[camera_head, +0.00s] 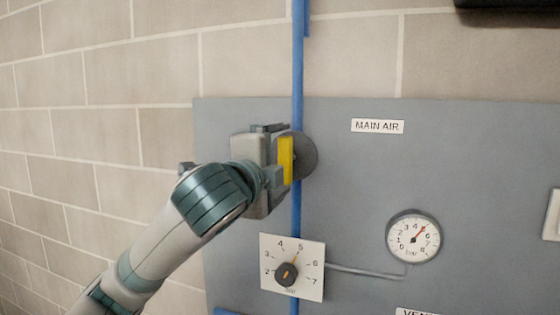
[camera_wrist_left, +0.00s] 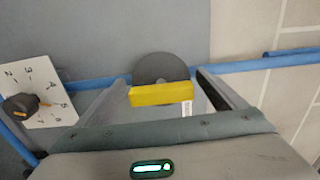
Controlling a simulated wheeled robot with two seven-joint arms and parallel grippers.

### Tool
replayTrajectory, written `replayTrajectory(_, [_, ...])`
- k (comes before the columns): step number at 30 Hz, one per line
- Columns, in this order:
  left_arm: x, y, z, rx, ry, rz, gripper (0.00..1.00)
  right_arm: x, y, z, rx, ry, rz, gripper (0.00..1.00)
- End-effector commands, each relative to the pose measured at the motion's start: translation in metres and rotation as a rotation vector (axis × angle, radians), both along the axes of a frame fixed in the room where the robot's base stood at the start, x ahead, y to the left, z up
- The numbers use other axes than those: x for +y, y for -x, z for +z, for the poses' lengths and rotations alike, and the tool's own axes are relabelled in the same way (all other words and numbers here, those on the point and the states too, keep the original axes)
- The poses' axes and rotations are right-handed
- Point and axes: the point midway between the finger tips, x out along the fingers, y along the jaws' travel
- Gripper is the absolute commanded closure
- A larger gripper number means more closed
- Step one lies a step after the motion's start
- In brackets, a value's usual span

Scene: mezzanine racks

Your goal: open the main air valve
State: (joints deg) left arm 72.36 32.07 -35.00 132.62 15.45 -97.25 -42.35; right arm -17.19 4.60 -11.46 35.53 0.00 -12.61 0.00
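The main air valve is a round dark grey disc (camera_head: 306,156) with a yellow handle (camera_head: 287,161), on the blue vertical pipe under the "MAIN AIR" label (camera_head: 377,126). The handle lies along the pipe. In the left wrist view the yellow handle (camera_wrist_left: 162,95) shows in front of the disc (camera_wrist_left: 160,67), between the fingers. My left gripper (camera_head: 280,156) is at the valve and hides part of it. In the left wrist view its fingers (camera_wrist_left: 163,82) are apart, one beyond each end of the handle; contact cannot be told. My right gripper is not in view.
A knob (camera_head: 287,274) on a numbered plate sits below the valve, its pointer near 5. A thin tube joins the plate to a round gauge (camera_head: 413,237), red needle up and right. The blue pipe (camera_head: 297,60) runs vertically. A dark object (camera_head: 507,12) is at upper right.

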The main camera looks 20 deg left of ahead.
Motion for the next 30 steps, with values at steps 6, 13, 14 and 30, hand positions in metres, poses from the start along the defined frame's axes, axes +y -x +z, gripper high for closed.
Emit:
replayTrajectory(6, [0.0, 0.003, 0.0, -0.001, -0.001, -0.001, 0.09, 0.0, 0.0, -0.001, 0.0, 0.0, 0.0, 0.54])
replayTrajectory(13, [0.0, 0.022, -0.001, -0.004, -0.001, -0.002, 0.09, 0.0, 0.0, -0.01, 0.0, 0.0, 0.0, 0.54])
replayTrajectory(14, [0.001, 0.026, -0.001, -0.004, -0.001, -0.002, 0.09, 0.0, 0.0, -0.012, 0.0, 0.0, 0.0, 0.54])
replayTrajectory(30, [0.002, 0.099, -0.001, -0.008, -0.008, -0.005, 0.09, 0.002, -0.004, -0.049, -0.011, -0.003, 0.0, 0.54])
